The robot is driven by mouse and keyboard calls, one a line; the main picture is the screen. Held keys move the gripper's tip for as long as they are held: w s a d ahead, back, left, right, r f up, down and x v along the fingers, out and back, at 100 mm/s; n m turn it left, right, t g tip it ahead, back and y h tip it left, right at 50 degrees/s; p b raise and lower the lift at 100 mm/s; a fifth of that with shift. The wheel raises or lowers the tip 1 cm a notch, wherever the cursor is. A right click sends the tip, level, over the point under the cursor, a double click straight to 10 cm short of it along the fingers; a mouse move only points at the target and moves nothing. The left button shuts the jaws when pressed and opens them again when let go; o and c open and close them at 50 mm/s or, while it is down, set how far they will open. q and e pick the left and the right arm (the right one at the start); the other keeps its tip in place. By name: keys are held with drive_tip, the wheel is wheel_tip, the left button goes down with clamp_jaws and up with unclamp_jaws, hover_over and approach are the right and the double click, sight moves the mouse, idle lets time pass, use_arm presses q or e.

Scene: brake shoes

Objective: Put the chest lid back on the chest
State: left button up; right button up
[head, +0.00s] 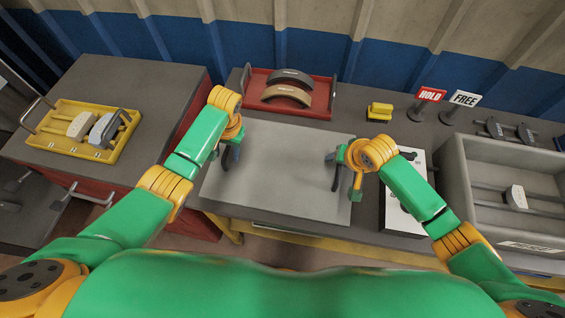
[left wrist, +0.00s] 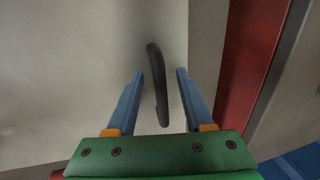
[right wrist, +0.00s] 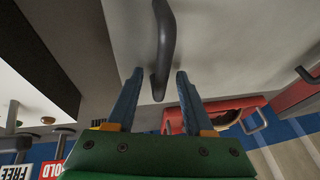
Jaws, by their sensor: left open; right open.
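The lid appears to be the flat grey panel (head: 275,170) in the middle of the workbench, with a dark bar handle at each side. The left handle shows in the left wrist view (left wrist: 157,85). The right handle shows in the right wrist view (right wrist: 163,45). My left gripper (head: 228,155) is open at the left handle, which shows between its fingers. My right gripper (head: 332,172) is open at the right handle, which shows between and beyond its fingertips.
A red tray (head: 318,105) with curved brake shoes stands behind the panel. A yellow tray (head: 50,148) sits on the left cabinet. HOLD (head: 431,94) and FREE (head: 465,98) signs and a small yellow block (head: 379,112) stand back right. A grey bin (head: 458,165) is far right.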

use_arm(q)
clamp_jaws()
use_arm(e)
clamp_jaws()
use_arm(q)
drive_tip(key=shift+w+r, duration=0.1)
use_arm(e)
drive_tip(key=shift+w, duration=0.1)
idle(0.9)
